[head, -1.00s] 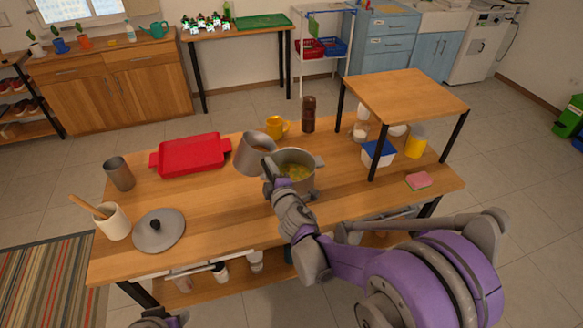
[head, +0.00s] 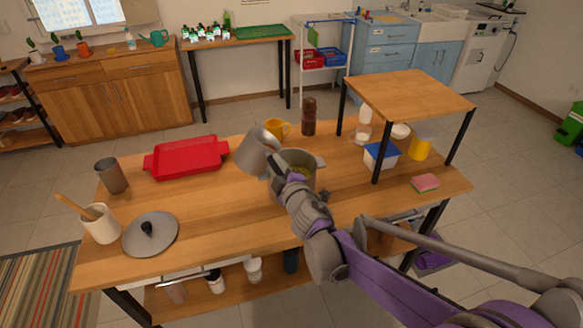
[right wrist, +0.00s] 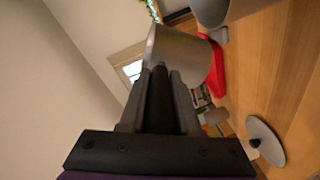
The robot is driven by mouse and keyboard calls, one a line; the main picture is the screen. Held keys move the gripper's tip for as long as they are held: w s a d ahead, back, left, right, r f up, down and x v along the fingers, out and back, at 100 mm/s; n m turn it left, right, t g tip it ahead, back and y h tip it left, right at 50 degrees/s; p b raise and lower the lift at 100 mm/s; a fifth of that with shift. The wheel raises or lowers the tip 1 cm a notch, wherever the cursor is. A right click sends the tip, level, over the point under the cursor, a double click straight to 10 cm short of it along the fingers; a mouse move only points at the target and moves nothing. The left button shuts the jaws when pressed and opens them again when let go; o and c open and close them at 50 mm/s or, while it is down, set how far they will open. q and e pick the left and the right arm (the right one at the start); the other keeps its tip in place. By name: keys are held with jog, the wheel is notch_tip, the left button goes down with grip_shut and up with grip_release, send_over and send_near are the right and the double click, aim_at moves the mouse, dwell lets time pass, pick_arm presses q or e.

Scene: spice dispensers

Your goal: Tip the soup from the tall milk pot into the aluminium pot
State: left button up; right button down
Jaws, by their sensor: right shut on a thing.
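The tall milk pot (head: 252,153) is grey metal and tilted, its mouth toward the right over the near left rim of the aluminium pot. My right gripper (head: 274,174) is shut on its handle; the right wrist view shows the dark handle between the fingers (right wrist: 161,98) and the pot wall (right wrist: 183,55) beyond. The aluminium pot (head: 314,178) stands upright on the table, partly hidden by my gripper. Some yellowish soup (head: 302,171) shows inside it. I cannot make out a stream between the pots. My left gripper is not in view.
On the wooden table (head: 215,215) are a red tray (head: 187,158), grey lid (head: 151,235), metal cup (head: 112,176), utensil crock (head: 101,224), yellow mug (head: 277,128) and brown grinder (head: 309,117). A raised shelf (head: 410,95) stands at the right.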

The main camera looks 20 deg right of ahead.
jog(key=shift+w+f, duration=0.2)
jog(key=shift+w, duration=0.15)
jog(key=shift+d+b, duration=0.15)
jog(key=shift+b, duration=0.15)
jog(key=shift+s+m+b, duration=0.3)
jog(key=shift+s, duration=0.05)
jog(key=shift+w+d+f, duration=0.15)
jog(key=shift+w+d, duration=0.05)
jog(key=shift+w, duration=0.15)
jog(key=shift+s+m+b, duration=0.3)
jog(key=shift+b, duration=0.25)
jog(key=shift+f, duration=0.1)
jog(key=shift+w+d+f+m+y+b, duration=0.15)
jog(key=shift+d+f+m+y+b, duration=0.15)
jog(key=shift+m+b, duration=0.3)
